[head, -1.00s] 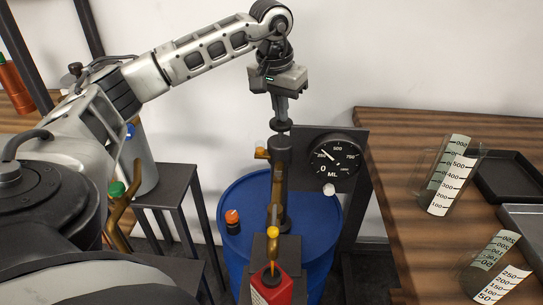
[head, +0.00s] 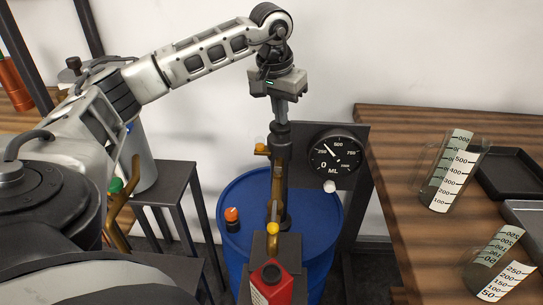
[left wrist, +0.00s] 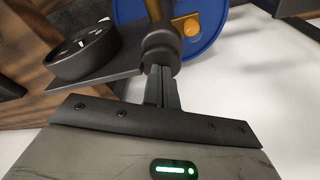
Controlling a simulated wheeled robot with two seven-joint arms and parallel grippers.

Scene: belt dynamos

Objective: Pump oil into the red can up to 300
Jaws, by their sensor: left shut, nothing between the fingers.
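The red can (head: 273,288) stands under the yellow-tipped spout (head: 272,228), its dark opening facing up. The black pump (head: 280,180) stands on the blue drum (head: 233,200). The round gauge (head: 335,154) beside it reads in ML, and its needle points between 250 and 500. My left gripper (head: 281,108) is shut and empty, fingers down, with its tips at the pump's top knob. The left wrist view also shows the fingers (left wrist: 162,88) at the knob (left wrist: 160,48); whether they press on it I cannot tell. My right gripper is out of view.
The wooden table (head: 400,140) on the right holds graduated beakers (head: 455,175) and dark trays (head: 513,175). A dark stand with a grey container (head: 143,160) is at left.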

